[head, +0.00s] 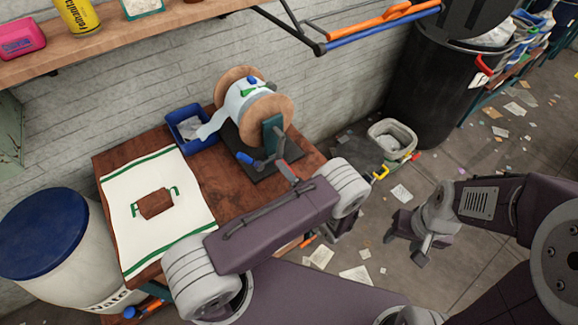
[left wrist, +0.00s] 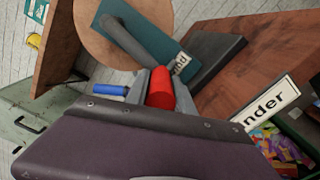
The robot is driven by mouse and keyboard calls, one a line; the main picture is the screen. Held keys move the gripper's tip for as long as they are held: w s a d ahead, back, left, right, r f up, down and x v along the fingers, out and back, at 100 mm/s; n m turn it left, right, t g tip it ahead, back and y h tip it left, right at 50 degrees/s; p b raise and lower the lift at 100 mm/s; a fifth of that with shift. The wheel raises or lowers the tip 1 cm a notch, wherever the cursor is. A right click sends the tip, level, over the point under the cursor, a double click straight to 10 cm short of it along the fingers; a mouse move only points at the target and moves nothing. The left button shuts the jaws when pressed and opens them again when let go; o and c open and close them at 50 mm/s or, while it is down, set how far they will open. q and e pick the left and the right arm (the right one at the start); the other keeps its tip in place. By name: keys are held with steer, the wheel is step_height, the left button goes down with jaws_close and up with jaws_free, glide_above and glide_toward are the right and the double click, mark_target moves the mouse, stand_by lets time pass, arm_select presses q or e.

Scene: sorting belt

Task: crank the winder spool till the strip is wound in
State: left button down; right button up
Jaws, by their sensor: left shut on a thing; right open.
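The winder spool (head: 285,112) has two round wooden flanges and stands on a dark base on the brown table. A pale strip (head: 210,128) is wound around its core, and its loose end runs down into a blue tray (head: 171,122). A teal upright (left wrist: 150,45) carries a grey crank arm (left wrist: 125,40) with a red grip (left wrist: 161,88). My left gripper (left wrist: 160,92) is shut on the red grip; in the head view its fingers (head: 286,170) are partly hidden by my arm. My right gripper (head: 422,245) is open and empty, right of the table over the floor.
A white cloth with green bands (head: 195,205) lies on the table's left part. A blue-handled piece (head: 245,158) is close to the crank. A blue-lidded drum (head: 45,235) stands at left, a small bin (head: 392,135) and black barrel at right. A shelf (head: 120,35) overhangs the back.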

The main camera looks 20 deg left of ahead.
arm_select(q)
steer(key=s+a+r+m+p, duration=0.2)
steer(key=r+m+p, duration=0.3)
steer(key=m, duration=0.3)
steer(key=s+a+r+m+p, duration=0.3)
steer(key=s+r+m+p, duration=0.1)
steer(key=m, duration=0.3)
steer(key=shift+s+a+r+m+p, duration=0.15)
steer(key=shift+s+r+m+p, duration=0.3)
steer(key=shift+r, duration=0.25)
stand_by(0.7)
steer(key=shift+r, duration=0.1)
stand_by(0.3)
steer(key=shift+w, duration=0.1)
steer(key=c, duration=1.1)
jaws_free()
steer(key=v, duration=0.9)
